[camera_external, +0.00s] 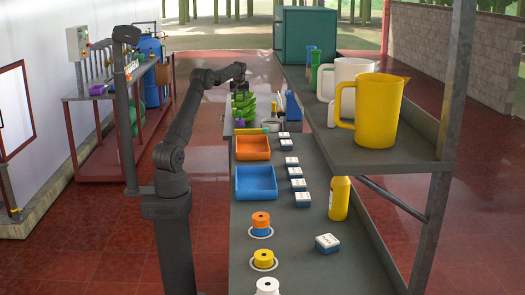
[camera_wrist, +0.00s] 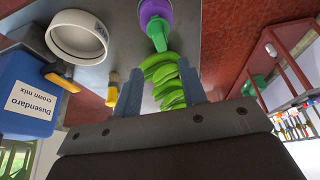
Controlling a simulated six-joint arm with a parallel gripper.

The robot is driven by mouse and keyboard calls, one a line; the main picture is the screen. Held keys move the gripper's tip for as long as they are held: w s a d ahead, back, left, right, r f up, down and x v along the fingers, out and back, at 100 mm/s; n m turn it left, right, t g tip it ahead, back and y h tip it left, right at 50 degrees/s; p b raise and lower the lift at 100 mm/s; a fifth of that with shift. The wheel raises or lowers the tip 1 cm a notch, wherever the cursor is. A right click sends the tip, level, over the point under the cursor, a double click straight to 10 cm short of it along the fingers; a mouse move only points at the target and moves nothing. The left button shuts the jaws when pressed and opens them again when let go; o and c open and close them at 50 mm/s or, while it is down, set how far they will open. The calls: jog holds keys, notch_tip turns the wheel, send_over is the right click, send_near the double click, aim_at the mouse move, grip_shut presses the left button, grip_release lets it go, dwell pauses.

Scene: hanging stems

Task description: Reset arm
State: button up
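My arm reaches to the far end of the bench, where my gripper (camera_external: 238,84) is above a bunch of green curved fruits (camera_external: 243,104). In the wrist view my gripper (camera_wrist: 160,90) has its two blue-grey fingers wide apart. The green bunch (camera_wrist: 165,78) shows between and beyond the fingers; I see no clear contact. A purple round piece with a green tip (camera_wrist: 156,22) is at the end of the bunch. In the external view a purple piece (camera_external: 240,123) is below the bunch.
A blue bin labelled "Dusendaro crown mix" (camera_wrist: 28,100) and a white ring-shaped vessel (camera_wrist: 77,35) are left in the wrist view. Orange (camera_external: 253,148) and blue (camera_external: 256,183) trays lie on the bench. A raised shelf (camera_external: 385,155) with a yellow jug (camera_external: 378,112) stands right.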

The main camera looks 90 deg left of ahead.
aim_at(240, 111)
jog(key=x, duration=1)
jog(key=shift+a+f, duration=0.1)
jog(key=shift+f, duration=0.05)
notch_tip(240, 111, up, 4)
jog(key=shift+a+r, duration=0.1)
jog(key=shift+r, duration=0.15)
jog(key=w+d+r, duration=0.7)
jog(key=d, duration=0.3)
jog(key=w+d+m+t, duration=0.2)
jog(key=w+d+m, duration=0.4)
jog(key=w+d, duration=0.9)
jog(key=w+d+m+t+h, duration=0.1)
jog(key=w+d+m, duration=0.2)
jog(key=d, duration=1)
jog(key=w+d+m+h, duration=0.2)
jog(key=w+d+m, duration=0.1)
jog(key=d, duration=1)
jog(key=w+d+m+t+h, duration=0.1)
jog(key=d+m, duration=0.4)
jog(key=d, duration=0.9)
jog(key=shift+w+f+m+t, duration=0.3)
jog(key=shift+w, duration=0.6)
